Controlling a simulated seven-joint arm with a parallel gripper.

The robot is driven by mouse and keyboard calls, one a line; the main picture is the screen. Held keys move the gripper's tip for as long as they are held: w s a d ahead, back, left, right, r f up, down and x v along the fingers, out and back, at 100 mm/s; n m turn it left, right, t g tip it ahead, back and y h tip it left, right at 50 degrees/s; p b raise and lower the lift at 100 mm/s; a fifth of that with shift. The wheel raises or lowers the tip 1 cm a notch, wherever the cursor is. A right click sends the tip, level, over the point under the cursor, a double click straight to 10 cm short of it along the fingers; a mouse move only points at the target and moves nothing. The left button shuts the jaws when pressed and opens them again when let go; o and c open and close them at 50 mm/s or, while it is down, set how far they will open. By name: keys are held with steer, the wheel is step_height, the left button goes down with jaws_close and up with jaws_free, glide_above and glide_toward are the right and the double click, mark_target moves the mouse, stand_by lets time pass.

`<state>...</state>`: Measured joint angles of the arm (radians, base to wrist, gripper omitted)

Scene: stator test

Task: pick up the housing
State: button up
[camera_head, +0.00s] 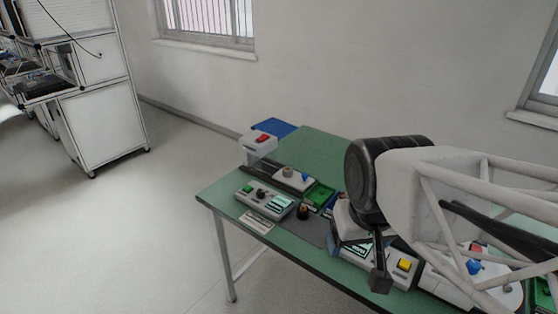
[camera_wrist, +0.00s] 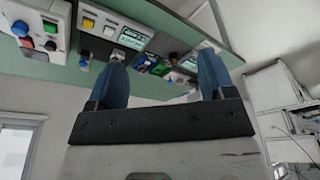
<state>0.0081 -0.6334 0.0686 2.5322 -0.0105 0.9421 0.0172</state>
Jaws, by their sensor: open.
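My gripper (camera_wrist: 162,72) is open and empty, its two blue fingers spread apart in the wrist view. In the head view, its dark end (camera_head: 380,278) hangs over the front edge of the green table (camera_head: 325,146). No part is clearly recognisable as the housing. A small dark round part with a yellowish top (camera_head: 303,211) stands on a grey mat (camera_head: 312,232), left of my gripper. A grey part with a round knob (camera_head: 287,171) sits farther back. My arm hides part of the table's middle and right.
A control box with a green display (camera_head: 264,201) stands at the left front edge. A green tray (camera_head: 320,194) and a clear-sided box with a red top button (camera_head: 260,143) are behind. A box with a yellow button (camera_head: 404,265) is close to my gripper. A blue bin (camera_head: 275,128) stands at the back.

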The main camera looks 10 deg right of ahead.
steer(key=m+g, duration=0.3)
steer(key=m, duration=1.1)
glide_above(289, 168)
steer(key=s, duration=0.1)
step_height(289, 168, down, 20)
steer(key=shift+r, duration=0.1)
steer(key=shift+w+f, duration=0.4)
steer(key=shift+f, duration=0.1)
steer(key=shift+f, duration=0.1)
